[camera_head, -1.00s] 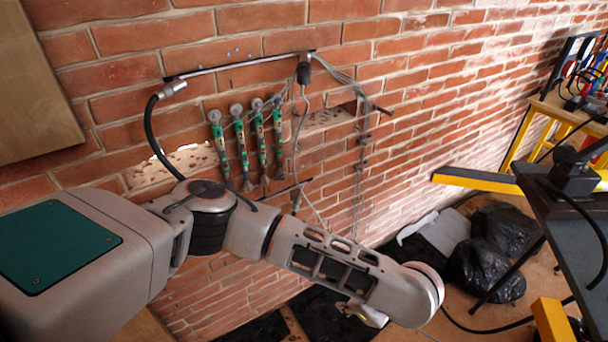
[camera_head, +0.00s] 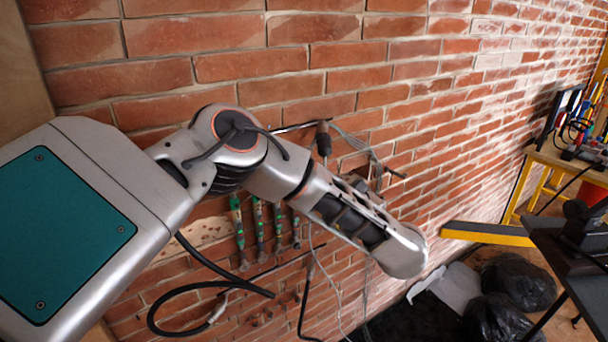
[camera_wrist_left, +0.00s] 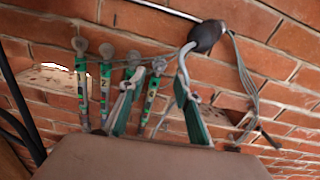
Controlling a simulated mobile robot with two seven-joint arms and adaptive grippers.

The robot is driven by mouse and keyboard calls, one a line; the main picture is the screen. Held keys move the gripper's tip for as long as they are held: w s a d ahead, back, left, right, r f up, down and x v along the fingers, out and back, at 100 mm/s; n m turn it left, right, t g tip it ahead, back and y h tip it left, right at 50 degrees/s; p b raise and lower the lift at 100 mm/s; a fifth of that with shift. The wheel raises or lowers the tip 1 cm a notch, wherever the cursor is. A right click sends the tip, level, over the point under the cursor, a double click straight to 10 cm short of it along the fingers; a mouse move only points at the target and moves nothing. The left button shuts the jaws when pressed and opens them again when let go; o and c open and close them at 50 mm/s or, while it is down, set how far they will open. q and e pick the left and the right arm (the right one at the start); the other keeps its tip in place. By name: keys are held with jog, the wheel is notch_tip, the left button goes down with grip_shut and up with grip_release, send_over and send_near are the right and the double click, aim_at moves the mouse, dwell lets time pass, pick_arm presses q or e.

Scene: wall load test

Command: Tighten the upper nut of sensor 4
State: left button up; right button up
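Several green sensor strips hang side by side on the brick wall. Sensor 4 appears to be the rightmost, partly behind my arm in the head view (camera_head: 296,228), and near the middle of the left wrist view (camera_wrist_left: 150,96). Its round grey upper nut (camera_wrist_left: 159,65) shows at its top end. My left gripper (camera_wrist_left: 156,82) has its two green-and-grey fingers apart, one each side of sensor 4 in the picture. It looks open and empty; its distance from the nut is unclear. The head view hides this gripper behind my arm. My right gripper is not in view.
A black connector (camera_wrist_left: 207,36) and grey cables hang from a metal rod, close to my right-hand finger in the wrist picture. A black cable (camera_head: 190,288) loops below my arm. A yellow beam (camera_head: 486,233), black bags (camera_head: 515,285) and a workbench (camera_head: 570,160) stand at the right.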

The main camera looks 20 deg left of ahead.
pick_arm(q)
jog(key=shift+x, duration=2.85)
grip_shut()
